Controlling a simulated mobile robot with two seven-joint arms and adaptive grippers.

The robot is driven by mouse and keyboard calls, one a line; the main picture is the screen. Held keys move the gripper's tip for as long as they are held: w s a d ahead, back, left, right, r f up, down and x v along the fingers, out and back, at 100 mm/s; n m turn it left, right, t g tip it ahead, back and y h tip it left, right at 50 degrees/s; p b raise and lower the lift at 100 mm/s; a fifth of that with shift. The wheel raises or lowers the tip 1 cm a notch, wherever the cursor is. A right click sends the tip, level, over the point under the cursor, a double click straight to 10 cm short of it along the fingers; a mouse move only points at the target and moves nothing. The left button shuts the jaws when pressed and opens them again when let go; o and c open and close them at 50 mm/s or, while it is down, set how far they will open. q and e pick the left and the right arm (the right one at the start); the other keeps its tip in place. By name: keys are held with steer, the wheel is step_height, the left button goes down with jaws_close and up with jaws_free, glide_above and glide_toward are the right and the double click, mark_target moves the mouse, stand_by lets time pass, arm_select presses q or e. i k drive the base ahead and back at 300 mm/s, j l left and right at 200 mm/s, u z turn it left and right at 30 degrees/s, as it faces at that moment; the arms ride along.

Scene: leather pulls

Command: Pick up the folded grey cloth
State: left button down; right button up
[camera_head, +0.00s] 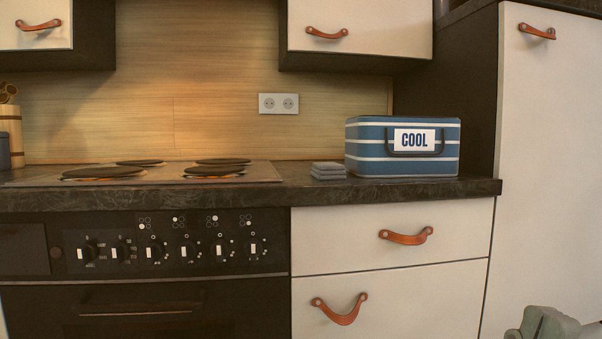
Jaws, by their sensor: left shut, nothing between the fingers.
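The folded grey cloth (328,171) lies as a small, neat stack on the dark countertop, just left of a blue-and-white striped box marked COOL.
The striped COOL box (362,152) stands close to the cloth's right. A hob (267,173) with several dark plates lies to the left. The dark countertop (300,194) has a narrow clear strip in front. Drawers with leather pulls (405,237) are below; wall cupboards (360,37) hang above.

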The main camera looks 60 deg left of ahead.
mark_target(322, 171)
steer(key=u, duration=1.7)
steer(key=l+z, duration=0.2)
steer(key=i+j, duration=0.05)
